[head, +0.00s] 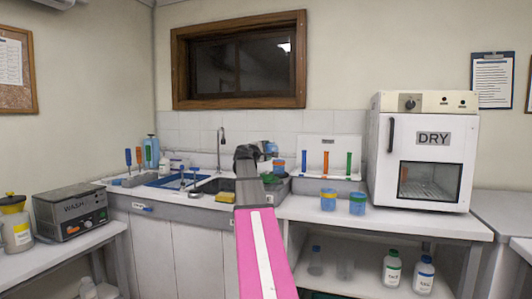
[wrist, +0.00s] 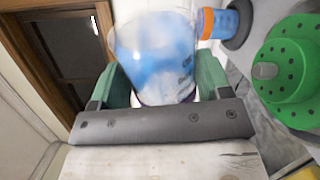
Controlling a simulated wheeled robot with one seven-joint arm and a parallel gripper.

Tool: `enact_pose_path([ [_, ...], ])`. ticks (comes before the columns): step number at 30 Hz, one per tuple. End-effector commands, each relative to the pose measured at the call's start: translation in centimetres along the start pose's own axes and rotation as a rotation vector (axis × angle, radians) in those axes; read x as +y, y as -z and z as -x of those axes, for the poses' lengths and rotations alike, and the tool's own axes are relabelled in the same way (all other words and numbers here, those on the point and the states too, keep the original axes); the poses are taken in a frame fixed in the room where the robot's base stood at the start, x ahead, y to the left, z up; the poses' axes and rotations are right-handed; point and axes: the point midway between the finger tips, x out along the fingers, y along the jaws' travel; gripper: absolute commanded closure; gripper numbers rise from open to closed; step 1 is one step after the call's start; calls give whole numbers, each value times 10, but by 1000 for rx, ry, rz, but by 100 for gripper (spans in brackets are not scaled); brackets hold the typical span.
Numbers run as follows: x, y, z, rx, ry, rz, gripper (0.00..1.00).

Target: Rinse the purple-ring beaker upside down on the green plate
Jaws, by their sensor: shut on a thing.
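My gripper (wrist: 165,88) is shut on a clear beaker (wrist: 152,45) with blue contents or tint. The green fingers press on both sides of it. A faint purplish band shows near its lower edge, partly hidden behind the gripper. The green plate (wrist: 297,62) is at the right of the wrist view, round, with dark holes and a raised middle with a grey nozzle. The beaker is beside the plate, apart from it in the picture. In the head view my gripper (head: 248,152) is over the sink counter, and the arm hides most of that spot.
An orange-ringed blue container (wrist: 222,22) stands close beside the beaker. A DRY oven (head: 421,150) is farther right; a WASH machine (head: 70,212) is at left.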

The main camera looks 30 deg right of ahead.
Motion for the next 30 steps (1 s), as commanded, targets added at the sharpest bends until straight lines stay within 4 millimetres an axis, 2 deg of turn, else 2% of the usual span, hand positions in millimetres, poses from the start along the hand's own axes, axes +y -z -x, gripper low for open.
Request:
enact_pose_path([
  [30, 4, 3, 0, 0, 1, 1158, 54],
])
